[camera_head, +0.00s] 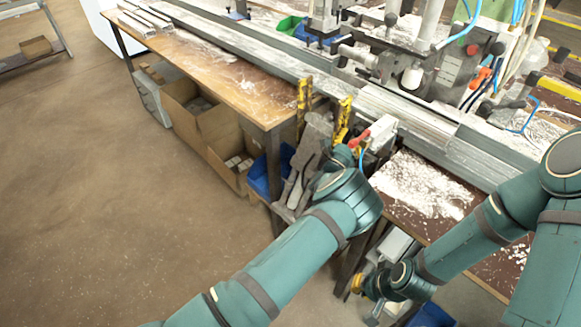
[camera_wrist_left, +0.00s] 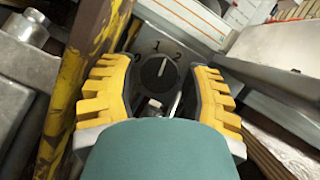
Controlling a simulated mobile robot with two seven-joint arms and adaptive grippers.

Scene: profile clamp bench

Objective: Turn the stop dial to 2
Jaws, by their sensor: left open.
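The stop dial (camera_wrist_left: 157,76) is a dark round knob on a grey plate in the left wrist view, with a "1" and a "2" printed above it. Its light pointer line points up and slightly right, seemingly between the two numbers. My left gripper (camera_wrist_left: 160,70) is open, with one yellow finger on each side of the dial; I cannot tell whether they touch it. In the head view, the dial is not visible, and my left wrist is at the bench's front edge. My right gripper (camera_head: 362,286) is low beside the bench, its finger opening unclear.
A worn yellow post (camera_wrist_left: 72,85) stands close left of the left fingers. A red handle (camera_head: 359,138) and metal profiles (camera_head: 410,118) lie near my left wrist. Cardboard boxes (camera_head: 225,140) and a blue bin (camera_head: 259,175) sit under the bench. The floor at left is clear.

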